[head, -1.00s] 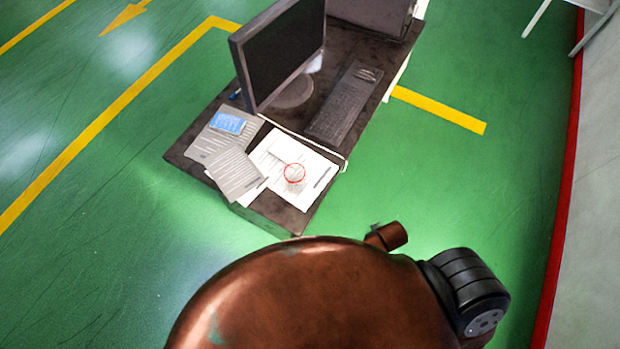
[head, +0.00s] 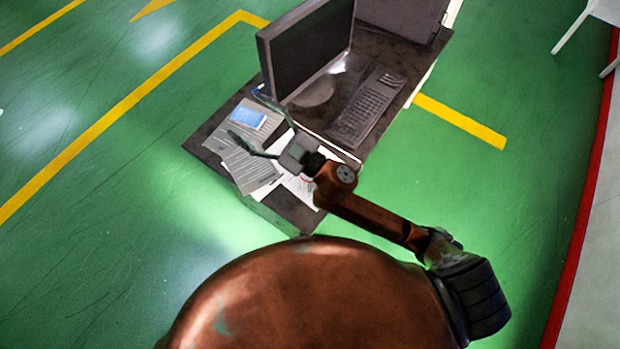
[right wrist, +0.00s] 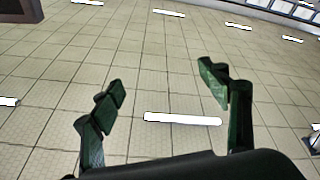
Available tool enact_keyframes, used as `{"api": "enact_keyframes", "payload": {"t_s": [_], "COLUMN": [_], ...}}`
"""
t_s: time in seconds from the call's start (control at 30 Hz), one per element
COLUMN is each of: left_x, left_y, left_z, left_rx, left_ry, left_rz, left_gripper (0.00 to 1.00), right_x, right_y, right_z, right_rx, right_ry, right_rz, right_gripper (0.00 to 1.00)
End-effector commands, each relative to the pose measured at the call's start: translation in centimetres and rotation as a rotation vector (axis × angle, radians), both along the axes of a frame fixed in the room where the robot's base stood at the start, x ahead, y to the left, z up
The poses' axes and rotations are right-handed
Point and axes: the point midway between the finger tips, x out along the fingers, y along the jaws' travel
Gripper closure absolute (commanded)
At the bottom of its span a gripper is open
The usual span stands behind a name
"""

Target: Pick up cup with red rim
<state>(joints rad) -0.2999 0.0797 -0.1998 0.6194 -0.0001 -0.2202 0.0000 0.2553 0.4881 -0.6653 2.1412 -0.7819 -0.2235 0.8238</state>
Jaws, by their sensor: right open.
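The cup with the red rim is almost wholly hidden behind my right arm in the head view; only a trace of its red rim (head: 305,180) shows over the papers at the desk's near end. My right gripper (head: 243,112) is over the desk, to the left of the cup in the picture, with its fingers spread and pointing left. In the right wrist view its two dark green fingers (right wrist: 160,78) stand wide apart with nothing between them. The cup is not in the right wrist view. My left gripper is not in view.
The dark desk (head: 213,129) holds a monitor (head: 310,50), a keyboard (head: 365,105), papers (head: 250,170) and a blue item (head: 248,117). The monitor stands close beyond my right gripper. Green floor around the desk is clear. The right wrist view shows a tiled surface with bright strips.

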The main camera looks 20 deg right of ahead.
Motion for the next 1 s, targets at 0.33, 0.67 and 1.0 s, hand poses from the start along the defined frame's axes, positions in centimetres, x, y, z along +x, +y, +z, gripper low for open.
{"api": "enact_keyframes", "payload": {"t_s": [0.33, 0.67, 1.0], "left_x": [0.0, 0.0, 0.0], "left_y": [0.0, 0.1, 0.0], "left_z": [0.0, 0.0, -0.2], "left_rx": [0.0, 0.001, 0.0], "left_ry": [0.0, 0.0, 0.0], "left_rz": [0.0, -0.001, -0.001], "left_gripper": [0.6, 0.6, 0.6], "right_x": [-15.2, -6.4, -4.3], "right_y": [12.9, -9.1, -14.1], "right_z": [-14.0, -26.6, -27.8], "right_rx": [-0.811, -1.78, -1.92], "right_ry": [-0.187, 0.329, 0.458], "right_rz": [0.955, 0.949, 0.862], "right_gripper": [0.31, 0.31, 0.31]}}
